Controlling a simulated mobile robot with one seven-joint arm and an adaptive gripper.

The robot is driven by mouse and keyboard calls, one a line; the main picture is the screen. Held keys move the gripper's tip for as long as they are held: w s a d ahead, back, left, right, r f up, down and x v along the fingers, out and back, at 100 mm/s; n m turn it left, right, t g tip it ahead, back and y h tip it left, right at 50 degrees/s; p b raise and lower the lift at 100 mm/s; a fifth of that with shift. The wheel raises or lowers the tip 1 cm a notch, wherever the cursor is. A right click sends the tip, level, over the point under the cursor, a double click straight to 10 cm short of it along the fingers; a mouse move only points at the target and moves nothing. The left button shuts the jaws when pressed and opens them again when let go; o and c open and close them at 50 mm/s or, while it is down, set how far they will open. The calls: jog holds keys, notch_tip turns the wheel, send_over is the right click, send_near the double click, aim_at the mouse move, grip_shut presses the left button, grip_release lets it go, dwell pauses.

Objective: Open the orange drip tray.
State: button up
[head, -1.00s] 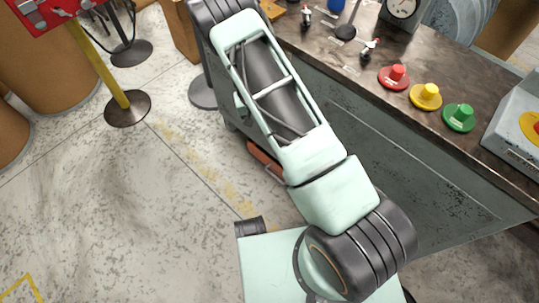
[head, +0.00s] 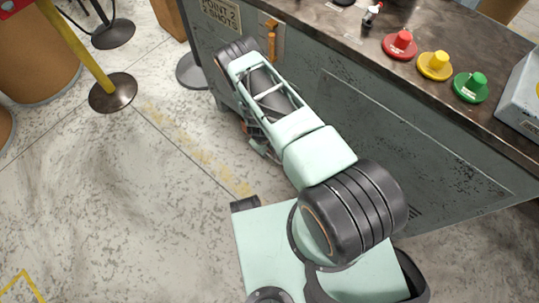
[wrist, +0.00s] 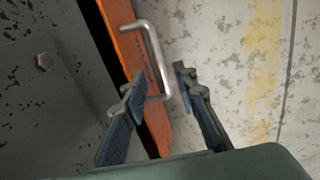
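The orange drip tray (wrist: 130,50) shows its front in the wrist view, beside the grey cabinet panel. A bent metal handle (wrist: 154,45) stands out from its face. My gripper (wrist: 160,76) is open, one finger on each side of the handle's lower part. The left finger overlaps the tray front in the picture; the right finger is over the floor side. I cannot tell whether either finger touches the handle. In the head view my arm hides nearly all of the tray and my gripper.
A stanchion post (head: 75,50) stands at the left. The floor (head: 110,200) left of my arm is clear.

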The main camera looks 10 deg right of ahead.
aim_at(270, 155)
jog(key=f, duration=0.2)
jog(key=f+b, duration=0.1)
jog(key=f, duration=0.1)
jog(key=shift+w+d+f, duration=0.1)
jog(key=shift+w+d, duration=0.15)
jog(key=shift+d, duration=0.05)
jog(key=shift+c, duration=0.5)
grip_shut()
